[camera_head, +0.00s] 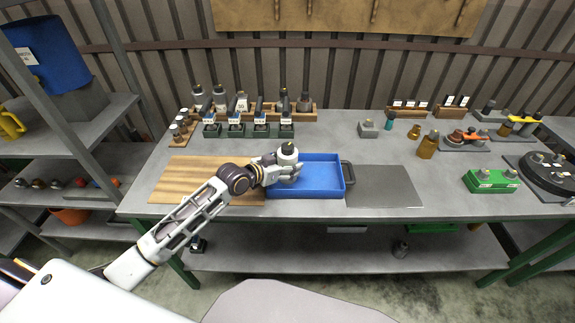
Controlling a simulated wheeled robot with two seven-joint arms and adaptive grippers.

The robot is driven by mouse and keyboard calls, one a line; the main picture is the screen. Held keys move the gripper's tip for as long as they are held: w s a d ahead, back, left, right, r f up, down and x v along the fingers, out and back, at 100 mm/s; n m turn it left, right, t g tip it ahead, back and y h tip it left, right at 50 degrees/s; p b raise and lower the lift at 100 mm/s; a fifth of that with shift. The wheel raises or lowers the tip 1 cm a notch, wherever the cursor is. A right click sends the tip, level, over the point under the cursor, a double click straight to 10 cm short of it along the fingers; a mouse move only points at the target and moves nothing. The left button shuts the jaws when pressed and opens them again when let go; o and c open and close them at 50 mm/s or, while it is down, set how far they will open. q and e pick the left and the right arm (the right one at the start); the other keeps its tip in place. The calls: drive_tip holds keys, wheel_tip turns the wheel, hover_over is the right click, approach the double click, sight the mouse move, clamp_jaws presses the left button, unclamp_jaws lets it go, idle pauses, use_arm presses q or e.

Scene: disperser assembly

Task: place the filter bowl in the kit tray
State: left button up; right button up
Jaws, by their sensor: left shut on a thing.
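The blue tray (325,190), which I take for the kit tray, lies on the grey workbench just right of a wooden board. My left gripper (288,168) is over the left part of the tray, its arm coming in from the lower left. It is shut on a small white, round piece with a dark top (288,153), which I take for the filter bowl. The piece looks upright, and its lower part is hidden by the fingers. I cannot tell whether it touches the tray floor. The rest of the tray looks empty. My right gripper is not in view.
The wooden board (185,182) lies left of the tray and a dark grey mat (385,187) lies right of it. Racks with bottles and dark devices (237,129) stand behind. A green box (490,181) and a dark round stand (552,172) are at the right.

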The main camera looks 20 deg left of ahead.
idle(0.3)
use_arm(q)
drive_tip(key=o, duration=1.7)
drive_tip(key=shift+f, duration=0.1)
drive_tip(key=shift+s, duration=0.1)
drive_tip(key=shift+v, duration=5.95)
drive_tip(key=shift+a, duration=0.1)
